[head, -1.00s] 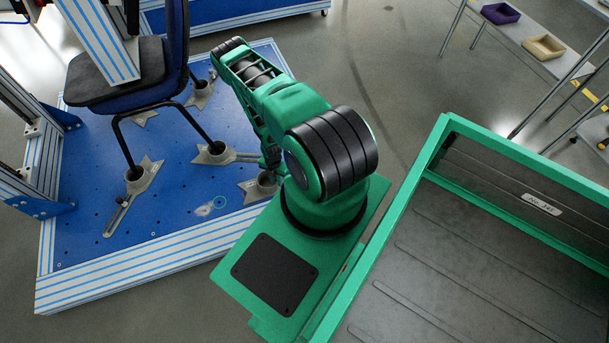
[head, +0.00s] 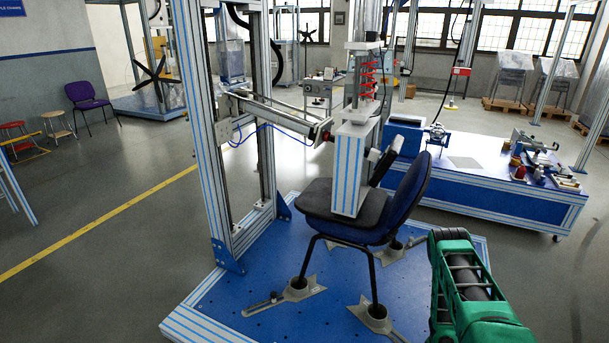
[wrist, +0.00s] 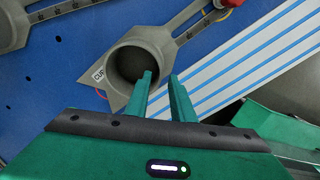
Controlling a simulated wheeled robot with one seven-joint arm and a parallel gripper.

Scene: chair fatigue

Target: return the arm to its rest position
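My green arm (head: 465,285) stands at the lower right of the head view, with its upper part beside the chair rig. My gripper (wrist: 160,77) shows only in the wrist view. Its two green fingers are apart with nothing between them. They point toward a grey metal cup clamp (wrist: 135,62) on the blue plate. From this angle I cannot tell how far the fingertips are from it. In the head view, the gripper is hidden or outside the picture.
A dark blue chair (head: 400,205) stands in grey foot clamps (head: 290,288) on the blue rig base (head: 225,310). An upright metal frame (head: 205,150) rises at its left. A blue workbench (head: 490,190) stands behind. Open floor (head: 90,260) lies to the left.

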